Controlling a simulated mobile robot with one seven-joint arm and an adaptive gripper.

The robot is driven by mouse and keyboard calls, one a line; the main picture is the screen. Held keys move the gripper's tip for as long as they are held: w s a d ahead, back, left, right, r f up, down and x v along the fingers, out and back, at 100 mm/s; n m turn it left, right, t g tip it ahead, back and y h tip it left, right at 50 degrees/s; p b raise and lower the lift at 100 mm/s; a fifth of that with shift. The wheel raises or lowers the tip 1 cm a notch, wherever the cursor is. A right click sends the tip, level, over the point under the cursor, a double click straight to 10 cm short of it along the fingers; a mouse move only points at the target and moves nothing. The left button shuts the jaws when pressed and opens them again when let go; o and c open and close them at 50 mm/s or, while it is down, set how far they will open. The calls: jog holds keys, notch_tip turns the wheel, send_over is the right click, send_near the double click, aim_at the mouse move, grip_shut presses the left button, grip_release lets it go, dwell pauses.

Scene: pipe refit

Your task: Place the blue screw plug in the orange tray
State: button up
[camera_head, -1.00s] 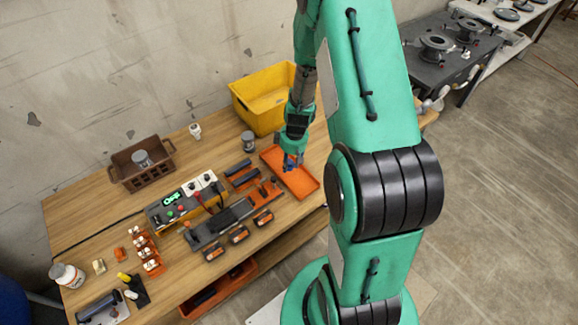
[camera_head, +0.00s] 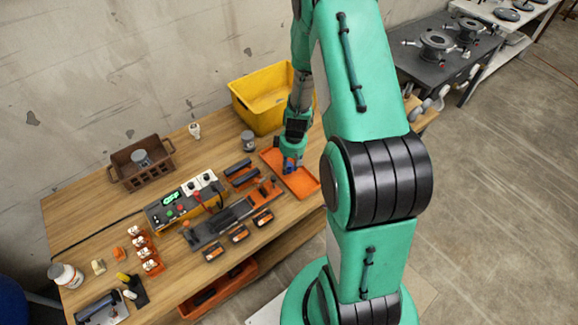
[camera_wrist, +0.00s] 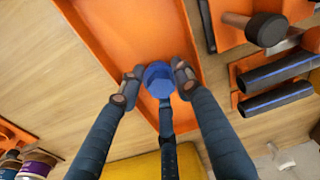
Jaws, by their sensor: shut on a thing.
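The blue screw plug (camera_wrist: 158,80) is between my gripper's fingertips in the wrist view, over the orange tray (camera_wrist: 130,30). My gripper (camera_wrist: 156,86) is shut on it, with a finger pad at each side. In the head view my gripper (camera_head: 289,168) is low over the left part of the orange tray (camera_head: 304,188), with the blue plug (camera_head: 289,167) at its tip. I cannot tell whether the plug touches the tray floor. The tray looks otherwise empty where it shows.
A yellow bin (camera_head: 262,100) stands behind the tray. A grey cylinder (camera_head: 248,141) and dark bars (camera_head: 240,172) on orange holders are to the left. A brown crate (camera_head: 140,165) and a control box (camera_head: 187,203) stand further left. The table's front edge is close to the tray.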

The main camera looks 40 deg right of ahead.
aim_at(292, 166)
jog(key=shift+f, duration=0.15)
jog(key=o, duration=0.9)
jog(key=shift+o, duration=0.2)
jog(key=shift+r, duration=0.2)
notch_tip(292, 166, up, 12)
jog(key=s+p, duration=0.1)
jog(key=shift+s+d+p, duration=0.15)
jog(key=shift+d+p, duration=0.1)
jog(key=shift+p, duration=0.05)
dwell(0.4)
